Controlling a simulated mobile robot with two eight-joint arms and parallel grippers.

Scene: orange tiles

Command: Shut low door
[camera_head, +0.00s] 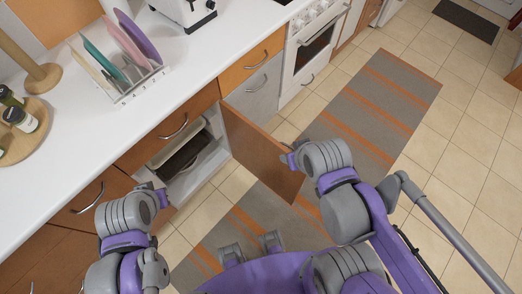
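The low door (260,150) is a brown panel that stands wide open from its lower cabinet (206,166), swung out over the floor. Inside the cabinet are a shelf and a dark tray-like item (184,154). My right gripper (288,158) is at the outer right edge of the door, near or touching it; I cannot tell which. Its fingers are small and partly hidden by my wrist. My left gripper (158,192) is beside the left side of the cabinet opening, apart from the door. Its finger opening is not clear.
A white counter (165,88) runs above the cabinets, with a plate rack (140,82) and jars (20,119) on it. A drawer (178,128) is shut above the opening. A white oven (310,48) stands farther right. Striped rugs (375,100) lie on the tiled floor.

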